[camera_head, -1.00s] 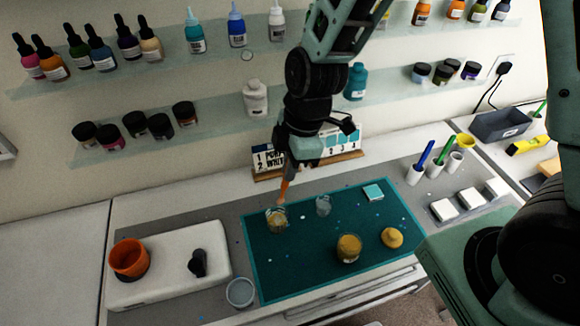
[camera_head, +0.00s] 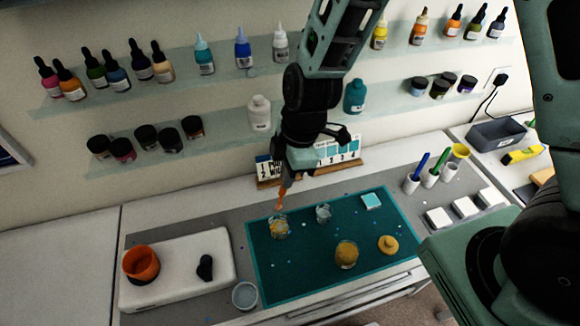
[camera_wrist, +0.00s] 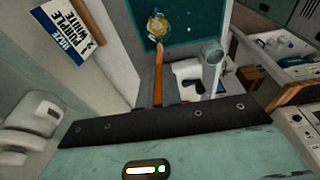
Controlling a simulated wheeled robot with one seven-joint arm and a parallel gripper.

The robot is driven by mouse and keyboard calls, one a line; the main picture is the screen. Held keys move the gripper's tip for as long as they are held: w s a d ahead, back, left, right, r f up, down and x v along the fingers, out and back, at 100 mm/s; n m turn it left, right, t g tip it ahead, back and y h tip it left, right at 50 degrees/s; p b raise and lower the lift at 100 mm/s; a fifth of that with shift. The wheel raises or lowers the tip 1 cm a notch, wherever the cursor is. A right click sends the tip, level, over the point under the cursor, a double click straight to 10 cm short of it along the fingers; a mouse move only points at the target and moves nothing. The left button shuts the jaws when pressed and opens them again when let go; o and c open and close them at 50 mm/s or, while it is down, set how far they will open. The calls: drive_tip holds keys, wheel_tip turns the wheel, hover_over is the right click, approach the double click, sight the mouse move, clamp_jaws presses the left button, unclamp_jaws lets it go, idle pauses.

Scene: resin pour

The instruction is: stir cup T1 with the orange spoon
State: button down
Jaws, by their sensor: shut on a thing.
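My gripper (camera_head: 288,181) is shut on the orange spoon (camera_head: 281,201), which points down. The spoon (camera_wrist: 158,75) also shows in the wrist view, running away from the jaws. Its tip appears just above or behind the rim of a clear cup with amber contents (camera_head: 279,229); I cannot tell whether it is over the opening. That cup (camera_wrist: 158,26) is beyond the spoon tip in the wrist view. A second clear cup (camera_head: 323,213) stands to its right and looks empty. No T1 label is readable on either cup.
A white slab (camera_head: 180,285) carrying an orange cup (camera_head: 141,264) lies left. A labelled card rack (camera_head: 340,153) stands behind, below the shelves.

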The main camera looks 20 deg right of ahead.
wheel_tip(320, 180, down, 12)
drive_tip(key=b, duration=1)
idle(0.3)
idle(0.3)
